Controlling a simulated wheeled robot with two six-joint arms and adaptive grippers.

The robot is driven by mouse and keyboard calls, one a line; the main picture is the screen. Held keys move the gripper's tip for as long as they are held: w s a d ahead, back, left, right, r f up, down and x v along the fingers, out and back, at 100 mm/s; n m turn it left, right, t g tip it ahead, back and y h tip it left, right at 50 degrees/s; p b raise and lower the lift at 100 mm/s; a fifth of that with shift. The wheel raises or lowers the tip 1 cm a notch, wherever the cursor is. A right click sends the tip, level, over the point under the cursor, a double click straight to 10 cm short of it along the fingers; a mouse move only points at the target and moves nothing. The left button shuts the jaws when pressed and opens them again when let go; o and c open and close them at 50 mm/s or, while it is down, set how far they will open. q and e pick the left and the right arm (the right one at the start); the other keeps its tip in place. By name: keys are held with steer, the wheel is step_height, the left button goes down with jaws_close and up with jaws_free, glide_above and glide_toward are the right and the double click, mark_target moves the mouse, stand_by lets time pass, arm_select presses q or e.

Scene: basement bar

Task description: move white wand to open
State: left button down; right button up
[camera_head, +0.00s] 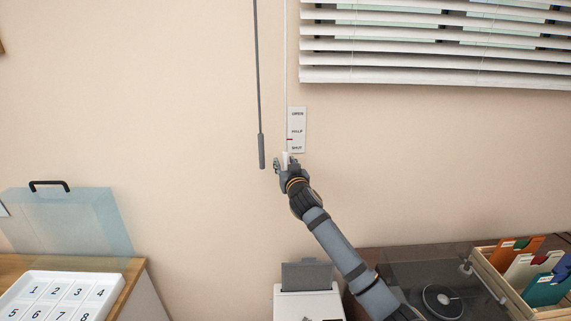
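The white wand (285,70) hangs down the wall from the top of the view, left of the window blind. Its thicker white lower end (286,157) is between the fingers of my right gripper (286,163). The picture is too small to tell whether the fingers are closed on it or only around it. A white label (298,115) just right of the wand reads OPEN, HALF and SHUT from top to bottom. My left gripper is not in view.
A grey wand (258,80) with a thicker handle hangs close to the left. The white slatted blind (430,75) covers the window at upper right. Below are a numbered white tray (22,281), a clear blue box (70,225), a white device (308,303) and a file crate (507,298).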

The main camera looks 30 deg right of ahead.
mark_target(286, 146)
jaws_close()
steer(key=shift+w, duration=0.1)
step_height(286, 146, up, 6)
steer(key=p, duration=0.3)
steer(key=shift+w+r+p, duration=0.15)
steer(key=shift+r+p, duration=0.05)
steer(key=shift+p, duration=0.2)
steer(key=shift+c, duration=1)
jaws_free()
steer(key=o, duration=0.3)
steer(key=shift+s+r, duration=0.15)
steer(key=shift+s, duration=0.25)
steer(key=shift+o, duration=0.2)
steer(key=shift+w, duration=0.1)
